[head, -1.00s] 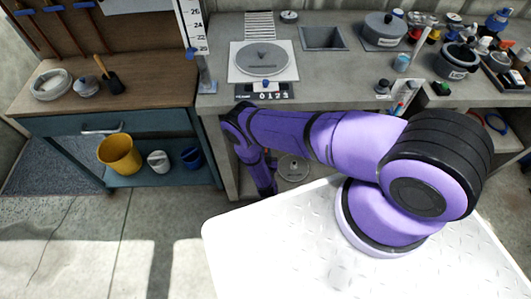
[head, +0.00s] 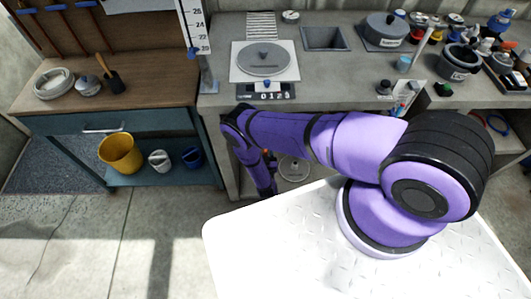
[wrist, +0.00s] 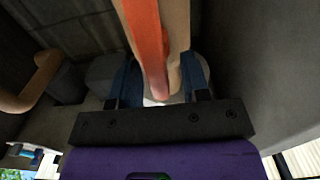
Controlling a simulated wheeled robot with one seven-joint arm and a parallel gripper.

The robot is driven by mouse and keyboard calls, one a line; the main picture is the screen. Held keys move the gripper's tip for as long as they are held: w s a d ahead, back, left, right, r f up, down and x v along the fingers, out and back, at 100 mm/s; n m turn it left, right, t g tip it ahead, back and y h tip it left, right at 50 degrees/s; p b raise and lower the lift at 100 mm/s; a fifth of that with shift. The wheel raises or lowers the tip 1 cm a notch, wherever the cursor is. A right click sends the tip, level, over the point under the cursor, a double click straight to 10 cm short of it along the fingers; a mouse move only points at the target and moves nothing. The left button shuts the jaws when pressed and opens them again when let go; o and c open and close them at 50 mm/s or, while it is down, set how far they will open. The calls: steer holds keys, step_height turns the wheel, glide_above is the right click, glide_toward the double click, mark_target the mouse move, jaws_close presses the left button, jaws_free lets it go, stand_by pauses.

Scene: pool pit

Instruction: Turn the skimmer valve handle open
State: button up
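The skimmer valve handle appears as an orange-red bar (wrist: 148,42) in the wrist view, running from the top edge down between my fingers. A tan pipe-like piece (wrist: 178,35) lies close along its right side. My gripper (wrist: 162,82) has its two blue fingers apart, one on each side of the bar and the tan piece. Whether the fingers touch or press on the bar cannot be told. In the head view my purple arm reaches down at the bench front, and its end is hidden there. A small red bit (head: 272,158) shows beside it, under the bench.
The grey bench (head: 355,75) overhangs the space where my arm reaches. The wooden-topped cabinet (head: 150,85) stands left, with a yellow bucket (head: 120,154) on its lower shelf. A tan curved bar (wrist: 40,80) is left in the wrist view; a grey wall is close at right.

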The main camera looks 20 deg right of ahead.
steer(key=v, duration=1)
steer(key=shift+s, duration=0.4)
steer(key=shift+a, duration=0.1)
